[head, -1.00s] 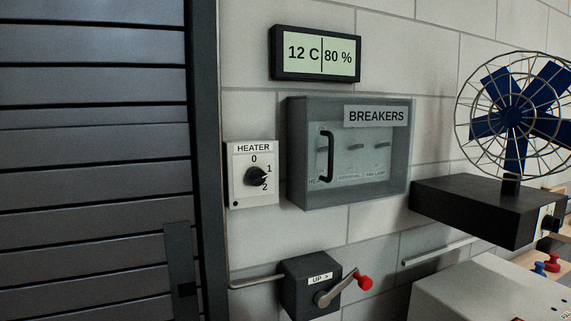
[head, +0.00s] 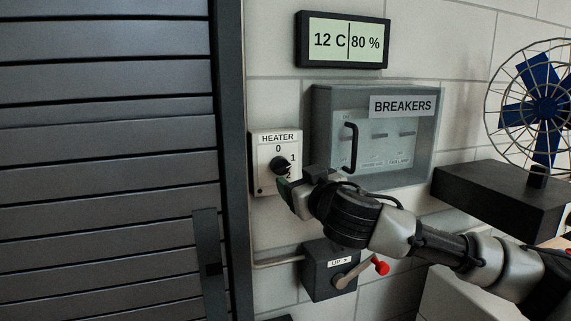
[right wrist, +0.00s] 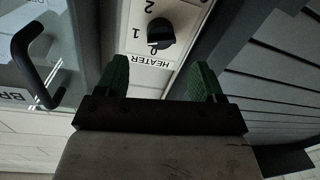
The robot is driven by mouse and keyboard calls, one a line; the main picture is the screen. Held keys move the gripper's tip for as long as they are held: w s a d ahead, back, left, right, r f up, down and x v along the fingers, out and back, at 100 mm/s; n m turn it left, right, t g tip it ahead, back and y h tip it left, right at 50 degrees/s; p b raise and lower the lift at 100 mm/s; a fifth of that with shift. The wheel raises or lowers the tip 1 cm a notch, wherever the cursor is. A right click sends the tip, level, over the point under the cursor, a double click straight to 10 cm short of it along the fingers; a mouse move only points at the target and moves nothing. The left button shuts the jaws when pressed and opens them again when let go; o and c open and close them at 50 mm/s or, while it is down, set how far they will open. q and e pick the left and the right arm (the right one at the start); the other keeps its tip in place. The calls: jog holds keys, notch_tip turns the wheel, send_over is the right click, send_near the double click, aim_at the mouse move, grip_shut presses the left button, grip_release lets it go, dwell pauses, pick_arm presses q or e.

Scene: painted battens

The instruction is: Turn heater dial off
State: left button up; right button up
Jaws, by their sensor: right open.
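The heater dial is a black knob (head: 280,164) on a white plate (head: 262,180) marked HEATER, with 0, 1 and 2 around it. The knob also shows in the right wrist view (right wrist: 160,33), upside down; I cannot tell clearly which number it points to. My right gripper (head: 290,190) is at the plate's lower right in the head view and hides part of it. In the right wrist view its green fingers (right wrist: 160,80) are apart and empty, with the knob ahead of them, between their lines. My left gripper is not in view.
A clear-fronted breaker box (head: 428,150) with a black handle (head: 350,148) is right of the dial. A dark shutter (head: 105,160) stands left. Below are a crank box (head: 318,275) with a red knob (head: 382,267). A caged fan (head: 543,105) is far right.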

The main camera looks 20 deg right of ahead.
aim_at(284, 169)
jog(key=w, duration=0.2)
jog(key=w+p, duration=0.1)
jog(key=w, duration=0.1)
jog(key=w+p, duration=0.1)
jog(key=w, duration=0.1)
jog(key=shift+w+a+r, duration=0.15)
jog(key=shift+a+r, duration=0.05)
jog(key=shift+a, duration=0.2)
jog(key=shift+w+a+f+p, duration=0.15)
jog(key=shift+w+p, duration=0.25)
jog(key=shift+w, duration=0.4)
jog(key=c, duration=0.9)
